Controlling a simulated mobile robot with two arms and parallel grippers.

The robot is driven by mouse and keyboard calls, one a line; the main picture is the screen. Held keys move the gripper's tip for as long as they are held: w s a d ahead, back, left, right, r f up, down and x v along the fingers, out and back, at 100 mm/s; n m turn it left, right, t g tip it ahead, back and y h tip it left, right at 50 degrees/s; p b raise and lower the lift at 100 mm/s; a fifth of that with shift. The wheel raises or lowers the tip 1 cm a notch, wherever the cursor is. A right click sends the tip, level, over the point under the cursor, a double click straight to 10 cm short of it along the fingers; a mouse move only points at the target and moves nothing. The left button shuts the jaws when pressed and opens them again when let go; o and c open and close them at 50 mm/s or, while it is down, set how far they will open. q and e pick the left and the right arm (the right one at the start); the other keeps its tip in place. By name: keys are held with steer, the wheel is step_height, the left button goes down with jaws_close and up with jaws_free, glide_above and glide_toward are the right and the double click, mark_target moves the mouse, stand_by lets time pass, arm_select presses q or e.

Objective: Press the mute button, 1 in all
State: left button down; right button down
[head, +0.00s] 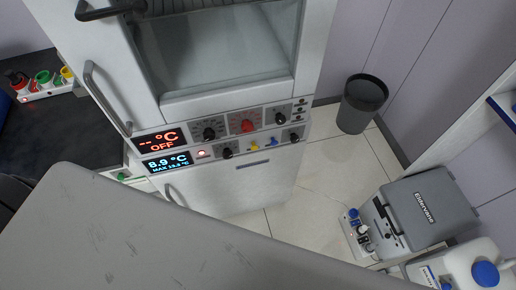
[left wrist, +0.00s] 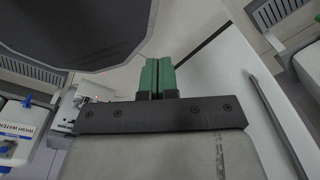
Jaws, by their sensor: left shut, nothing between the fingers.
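The control panel of a white cabinet (head: 232,189) is in the middle of the head view. A small button with a reddish light (head: 201,153) sits just right of the blue display (head: 167,162), which reads 8.9 °C. Its label is too small to read, so I cannot tell if it is the mute button. Above is a red display (head: 158,140) reading OFF. My left gripper (left wrist: 158,76) shows in the left wrist view, its green fingers shut together and empty. No button shows near its fingertips. It is not seen in the head view, nor is my right gripper.
The panel carries black knobs (head: 209,134), a red knob (head: 248,126) and yellow and blue valves (head: 254,146). A door handle (head: 106,97) stands out at left. A dark bin (head: 362,103), grey box (head: 430,212) and white jug (head: 466,262) are at right. Floor tiles (head: 335,180) between are clear.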

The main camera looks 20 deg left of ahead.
arm_select(q)
steer(key=w+d+r+m+t+h+b, duration=0.1)
steer(key=w+d+r+m+t+b, duration=0.2)
steer(key=w, duration=0.5)
steer(key=w+d+r+t+h+b, duration=0.1)
steer(key=w+d+r+t+b, duration=0.2)
steer(key=w, duration=0.5)
steer(key=w+d+r+m+t+h+b, duration=0.1)
steer(key=w+d+r+m+t+b, duration=0.15)
steer(key=w+d+t, duration=0.4)
steer(key=w+r+m+t+b, duration=0.1)
steer(key=w+r+t+b, duration=0.1)
steer(key=w+r, duration=0.3)
steer(key=w+d+r+t+b, duration=0.1)
steer(key=w+r+t+b, duration=0.2)
steer(key=r, duration=1.1)
steer(key=shift+w+m+t+h+b, duration=0.4)
steer(key=shift+w+b, duration=0.3)
steer(key=shift+w, duration=0.35)
steer(key=shift+w, duration=0.1)
